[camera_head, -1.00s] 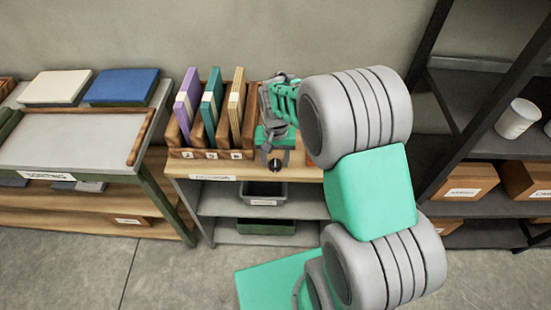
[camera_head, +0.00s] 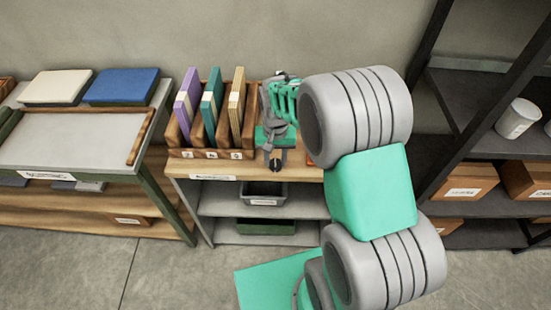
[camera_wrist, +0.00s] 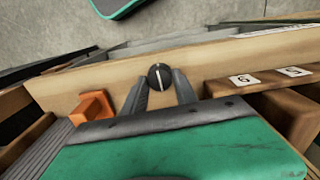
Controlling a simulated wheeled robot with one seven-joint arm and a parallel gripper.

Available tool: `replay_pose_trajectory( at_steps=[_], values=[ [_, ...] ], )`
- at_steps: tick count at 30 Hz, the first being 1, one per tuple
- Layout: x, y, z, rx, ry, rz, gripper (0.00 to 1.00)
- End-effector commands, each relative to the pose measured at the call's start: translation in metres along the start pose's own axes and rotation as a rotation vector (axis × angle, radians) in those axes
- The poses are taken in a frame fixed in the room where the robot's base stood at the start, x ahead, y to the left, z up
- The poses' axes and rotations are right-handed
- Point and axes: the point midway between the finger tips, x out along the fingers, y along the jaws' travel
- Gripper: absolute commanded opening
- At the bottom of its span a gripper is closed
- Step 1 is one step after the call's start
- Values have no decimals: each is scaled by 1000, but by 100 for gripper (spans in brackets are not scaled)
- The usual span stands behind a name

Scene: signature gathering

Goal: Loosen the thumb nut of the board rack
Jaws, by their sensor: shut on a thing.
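The thumb nut (camera_wrist: 160,76) is a round black knob with a white line across its face. In the wrist view it sits at a pale wooden edge, between the tips of my gripper (camera_wrist: 161,84). My gripper is shut on it, one grey finger on each side. In the head view the nut (camera_head: 275,168) shows as a small dark spot at the counter's front edge, below my gripper (camera_head: 275,158). The wooden board rack (camera_head: 172,132) stands just left of my gripper and holds upright purple, teal and tan boards.
An orange block (camera_wrist: 94,106) stands close beside the fingers in the wrist view. A table (camera_head: 75,130) with white and blue slabs stands left, a dark shelf unit (camera_head: 480,150) right. The floor in front is clear.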

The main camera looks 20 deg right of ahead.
Motion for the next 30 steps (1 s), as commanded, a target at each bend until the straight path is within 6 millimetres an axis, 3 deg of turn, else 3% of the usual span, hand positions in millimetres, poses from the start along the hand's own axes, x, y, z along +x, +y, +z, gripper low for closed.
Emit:
replay_pose_trajectory(
  at_steps=[8,30],
  values=[
    [0,0,0,-156,0,1,0],
    [0,1,0,-848,0,1,0]
  ],
)
